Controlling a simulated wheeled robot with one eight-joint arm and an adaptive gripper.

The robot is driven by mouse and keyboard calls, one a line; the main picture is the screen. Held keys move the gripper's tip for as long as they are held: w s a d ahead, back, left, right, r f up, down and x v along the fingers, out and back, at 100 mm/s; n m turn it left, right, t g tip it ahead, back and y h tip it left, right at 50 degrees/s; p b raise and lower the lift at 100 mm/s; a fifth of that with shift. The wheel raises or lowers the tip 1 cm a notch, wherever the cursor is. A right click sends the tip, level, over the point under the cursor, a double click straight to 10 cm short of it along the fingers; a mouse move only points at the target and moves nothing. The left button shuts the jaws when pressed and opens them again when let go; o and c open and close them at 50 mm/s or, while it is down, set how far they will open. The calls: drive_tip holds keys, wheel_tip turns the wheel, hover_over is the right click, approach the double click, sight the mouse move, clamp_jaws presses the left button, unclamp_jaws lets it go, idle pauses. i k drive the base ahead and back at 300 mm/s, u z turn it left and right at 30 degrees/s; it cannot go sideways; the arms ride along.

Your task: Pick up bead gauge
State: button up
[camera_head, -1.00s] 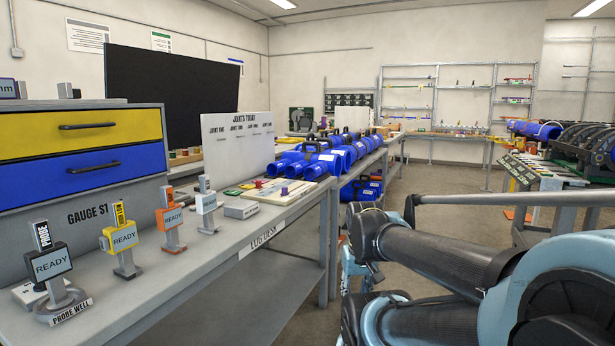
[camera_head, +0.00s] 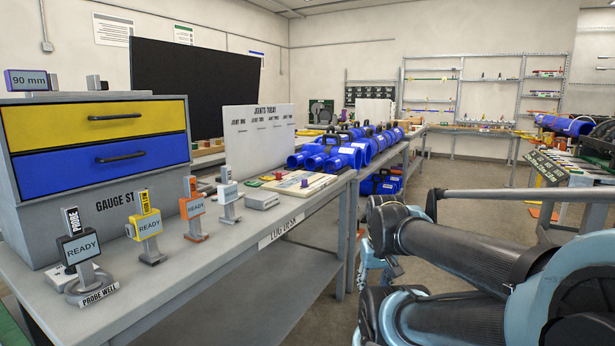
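Several small devices stand in a row on the grey bench at the left of the head view. I cannot tell by label which is the bead gauge. My folded arm fills the lower right, apart from the devices. My gripper cannot be made out.
A gauge station cabinet (camera_head: 50,202) with yellow and blue drawers stands behind the devices. Open floor lies beyond the desk, before the shelves.

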sight(228, 192)
drive_tip(key=u, duration=1.95)
drive_tip(key=k, duration=0.85)
drive_tip(key=z, duration=1.1)
drive_tip(key=i, duration=0.5)
